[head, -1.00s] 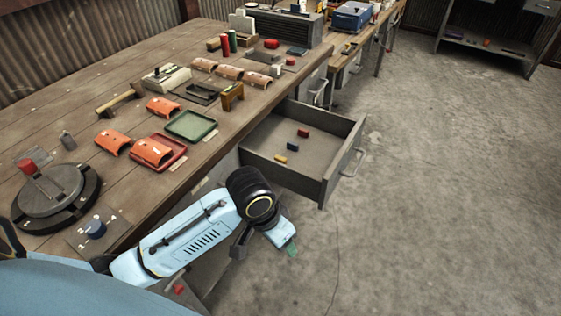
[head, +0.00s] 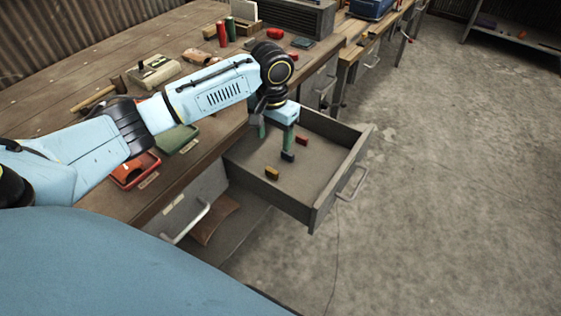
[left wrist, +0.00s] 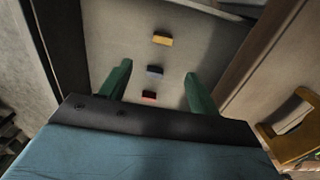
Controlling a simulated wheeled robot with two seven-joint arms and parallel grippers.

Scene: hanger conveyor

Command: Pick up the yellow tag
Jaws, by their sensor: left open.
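The yellow tag (head: 272,173) lies on the floor of the open drawer (head: 245,167), toward its near side. My left gripper (head: 276,138) points down over the drawer, with its green fingers apart and nothing seen held between them. In the head view the yellow tag is below the fingers and slightly nearer to me. My right gripper is not in view.
The workbench is crowded.

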